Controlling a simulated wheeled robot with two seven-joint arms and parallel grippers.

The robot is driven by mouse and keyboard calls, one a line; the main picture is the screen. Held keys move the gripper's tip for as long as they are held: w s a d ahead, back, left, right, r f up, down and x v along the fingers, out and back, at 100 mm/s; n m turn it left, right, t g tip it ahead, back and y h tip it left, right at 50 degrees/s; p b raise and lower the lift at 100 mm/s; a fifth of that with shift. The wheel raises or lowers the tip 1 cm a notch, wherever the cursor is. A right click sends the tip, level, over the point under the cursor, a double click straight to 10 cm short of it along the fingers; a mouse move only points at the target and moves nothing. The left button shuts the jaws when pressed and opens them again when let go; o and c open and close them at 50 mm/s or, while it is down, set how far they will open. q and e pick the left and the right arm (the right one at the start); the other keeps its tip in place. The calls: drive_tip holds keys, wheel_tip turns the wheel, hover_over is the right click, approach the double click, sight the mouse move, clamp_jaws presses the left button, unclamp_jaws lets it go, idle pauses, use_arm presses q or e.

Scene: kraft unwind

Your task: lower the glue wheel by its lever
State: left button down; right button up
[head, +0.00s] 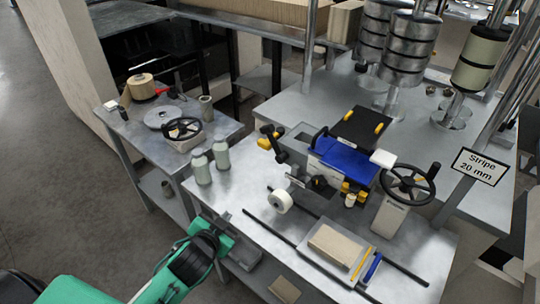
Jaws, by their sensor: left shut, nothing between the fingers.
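A small white wheel (280,201), which looks like the glue wheel, sits at the front left of the blue-and-black machine (343,155) on the metal table. A black lever with a dark knob (272,139) stands at the machine's left side, tilted; I cannot tell for certain that it is the glue wheel's lever. My left gripper (216,228) is at the table's front left edge, below and left of the white wheel, apart from wheel and lever. It is shut and empty; its fingertips are hard to make out. My right gripper is not in view.
Two grey-green bottles (211,163) stand left of the machine. A handwheel (410,184) is on its right, another handwheel (182,128) on the side table. A kraft stack (335,245) lies between black rails at the front. A sign (480,167) reads "Stripe 20 mm".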

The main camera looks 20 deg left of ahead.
sight(274, 141)
use_arm(q)
drive_tip(key=w+d+r+m+t+h, duration=0.2)
drive_tip(key=w+r+m+h, duration=0.2)
drive_tip(key=r+m+h, duration=0.35)
drive_tip(key=w+d+r+m+t+h, duration=0.1)
drive_tip(key=w+d+r+m+h, duration=0.1)
drive_tip(key=w+r+m+h, duration=0.5)
drive_tip(key=w+d+r+y+p, duration=0.2)
drive_tip(key=w+d+r+p, duration=0.15)
drive_tip(key=w+d, duration=0.25)
drive_tip(key=shift+m+h, duration=0.25)
drive_tip(key=shift+h, duration=0.1)
drive_tip(key=a+f, duration=0.3)
drive_tip(key=shift+w+f+p, duration=0.25)
drive_tip(key=shift+w+p, duration=0.15)
